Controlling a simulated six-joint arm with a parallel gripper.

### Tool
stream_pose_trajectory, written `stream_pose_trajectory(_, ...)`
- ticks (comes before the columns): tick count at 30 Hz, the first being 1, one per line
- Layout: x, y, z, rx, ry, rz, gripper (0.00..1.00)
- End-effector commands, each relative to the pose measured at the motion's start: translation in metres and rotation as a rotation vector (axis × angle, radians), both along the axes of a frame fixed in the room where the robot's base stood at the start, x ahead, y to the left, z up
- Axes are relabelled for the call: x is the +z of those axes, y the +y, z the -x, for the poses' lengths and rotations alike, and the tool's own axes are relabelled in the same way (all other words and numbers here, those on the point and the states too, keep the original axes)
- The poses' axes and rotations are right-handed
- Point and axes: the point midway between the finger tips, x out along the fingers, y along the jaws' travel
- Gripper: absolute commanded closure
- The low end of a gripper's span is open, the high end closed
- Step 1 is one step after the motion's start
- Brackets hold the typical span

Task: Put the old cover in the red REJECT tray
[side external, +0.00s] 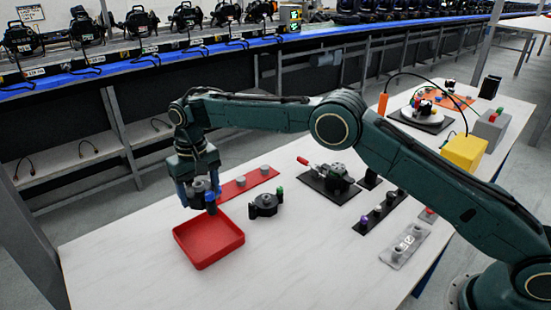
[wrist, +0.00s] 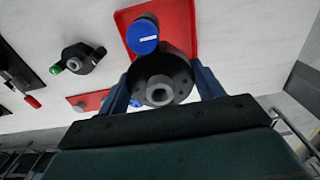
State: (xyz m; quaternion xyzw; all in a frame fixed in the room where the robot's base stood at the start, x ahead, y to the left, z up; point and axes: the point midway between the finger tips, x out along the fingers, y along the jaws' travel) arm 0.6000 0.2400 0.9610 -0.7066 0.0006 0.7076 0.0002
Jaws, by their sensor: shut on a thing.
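My gripper (side external: 199,195) is shut on the old cover (wrist: 176,57), a dark round piece with a grey centre boss and a blue cap (wrist: 142,38). The cap also shows below the fingers in the side view (side external: 210,198). The fingers (wrist: 160,92) grip the cover from both sides. The red REJECT tray (side external: 208,238) lies on the white table, and its visible inside is empty. The gripper is above the table near the tray's back edge. In the wrist view, the cover overlaps the near end of the tray (wrist: 182,14).
A similar dark cover with a green cap (side external: 265,205) lies right of the tray. A red strip with grey pieces (side external: 248,184) is behind it. A dark assembly with a red-handled tool (side external: 335,178) stands further right. The table's front left is clear.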

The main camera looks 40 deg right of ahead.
Motion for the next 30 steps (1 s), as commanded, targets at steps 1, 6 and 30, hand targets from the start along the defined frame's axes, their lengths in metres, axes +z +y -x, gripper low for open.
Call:
stream_pose_trajectory(1, -0.010, 0.000, 0.000, 0.000, 0.001, 0.001, 0.54)
stream_pose_trajectory(6, -0.043, 0.000, 0.000, 0.000, 0.002, 0.001, 0.54)
stream_pose_trajectory(30, -0.111, 0.000, 0.000, 0.000, 0.001, 0.000, 0.54)
